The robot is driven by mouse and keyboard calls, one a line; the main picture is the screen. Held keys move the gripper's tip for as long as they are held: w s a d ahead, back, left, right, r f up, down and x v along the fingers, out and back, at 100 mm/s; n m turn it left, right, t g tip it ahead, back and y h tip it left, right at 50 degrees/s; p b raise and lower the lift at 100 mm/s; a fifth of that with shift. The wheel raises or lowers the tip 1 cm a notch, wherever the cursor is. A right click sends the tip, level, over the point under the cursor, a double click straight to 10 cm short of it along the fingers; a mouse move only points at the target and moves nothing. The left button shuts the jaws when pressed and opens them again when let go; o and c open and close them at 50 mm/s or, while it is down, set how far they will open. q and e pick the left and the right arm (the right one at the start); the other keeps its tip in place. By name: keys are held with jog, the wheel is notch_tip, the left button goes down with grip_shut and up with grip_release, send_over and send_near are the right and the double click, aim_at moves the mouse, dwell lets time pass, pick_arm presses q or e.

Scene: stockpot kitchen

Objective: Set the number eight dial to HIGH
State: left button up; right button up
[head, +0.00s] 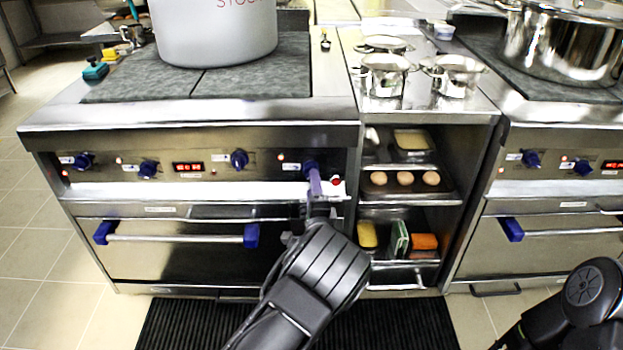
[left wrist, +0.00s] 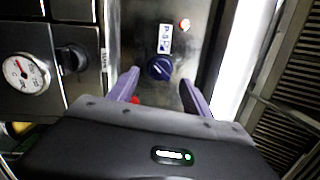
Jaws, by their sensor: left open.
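A dark blue dial (head: 310,167) sits at the right end of the left stove's control panel, beside a small label too small to read. In the left wrist view the dial (left wrist: 160,67) lies just beyond and between my two purple fingertips, with a pale pointer line on it. My left gripper (head: 315,186) is open in front of the dial, and it also shows in the left wrist view (left wrist: 158,80). The fingers are around the line of the dial; I cannot tell whether they touch it. My right gripper is out of view.
Other blue dials (head: 239,159) line the same panel. A red button (head: 336,181) is just right of my left gripper. The oven handle (head: 180,237) runs below. A large stockpot (head: 215,30) stands on the stove. Open shelves (head: 405,200) hold food to the right.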

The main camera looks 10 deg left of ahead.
pick_arm(q)
jog(key=v, duration=0.3)
jog(key=shift+s+d, duration=0.1)
jog(key=shift+s, duration=0.2)
